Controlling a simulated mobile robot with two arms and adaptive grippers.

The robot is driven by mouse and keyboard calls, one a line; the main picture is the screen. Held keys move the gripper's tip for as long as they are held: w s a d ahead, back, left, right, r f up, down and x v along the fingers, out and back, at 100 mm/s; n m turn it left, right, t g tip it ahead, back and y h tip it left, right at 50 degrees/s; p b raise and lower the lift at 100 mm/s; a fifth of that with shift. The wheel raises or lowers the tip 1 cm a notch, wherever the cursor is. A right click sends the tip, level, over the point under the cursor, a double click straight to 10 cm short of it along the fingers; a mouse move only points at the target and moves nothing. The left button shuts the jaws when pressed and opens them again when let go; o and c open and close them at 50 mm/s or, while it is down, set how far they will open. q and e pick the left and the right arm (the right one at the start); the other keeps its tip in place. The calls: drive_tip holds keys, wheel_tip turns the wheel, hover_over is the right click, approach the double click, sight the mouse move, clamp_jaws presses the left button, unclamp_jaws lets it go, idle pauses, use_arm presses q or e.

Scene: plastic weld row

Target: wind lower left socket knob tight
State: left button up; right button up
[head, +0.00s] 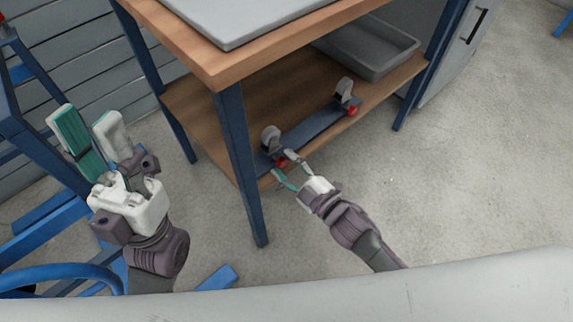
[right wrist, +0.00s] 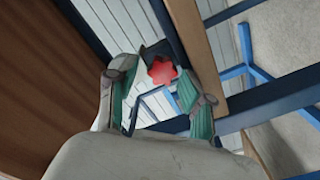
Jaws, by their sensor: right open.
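The left socket knob (head: 281,162) is red and sits at the near left end of a dark bar on the lower shelf, below a grey socket (head: 271,138). In the right wrist view the knob (right wrist: 162,70) is star-shaped and shows between the fingers. My right gripper (head: 285,168) is open, with its fingertips around or just in front of the knob; contact cannot be told. A second red knob (head: 352,111) sits below the other grey socket (head: 345,90) at the far right end. My left gripper (head: 90,137) is open and empty, left of the bench.
The wooden lower shelf (head: 205,105) lies under the bench top (head: 215,62). A blue bench leg (head: 242,175) stands just left of my right gripper. A grey tray (head: 375,50) sits at the back right of the shelf. The floor to the right is clear.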

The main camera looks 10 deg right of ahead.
drive_tip(key=shift+f, duration=0.2)
drive_tip(key=shift+f+m+b, duration=0.1)
drive_tip(key=shift+m+b, duration=0.2)
drive_tip(key=shift+b, duration=0.1)
drive_tip(key=m+b, duration=0.6)
drive_tip(key=shift+d+f, duration=0.1)
drive_tip(key=shift+f, duration=0.05)
drive_tip(key=shift+s+d+r+m+p, duration=0.35)
drive_tip(key=shift+s+r+p, duration=0.1)
drive_tip(key=shift+p, duration=0.3)
drive_tip(key=p+v, duration=0.4)
drive_tip(key=v, duration=0.9)
wheel_tip(320, 180, up, 29)
drive_tip(key=w+d+m+t+h+p, duration=0.2)
drive_tip(key=m+t+h, duration=0.3)
drive_tip(key=m+t, duration=0.5)
drive_tip(key=shift+w+d+m+t+h, duration=0.3)
drive_tip(key=shift+d+m+t, duration=0.15)
drive_tip(key=shift+m, duration=1.9)
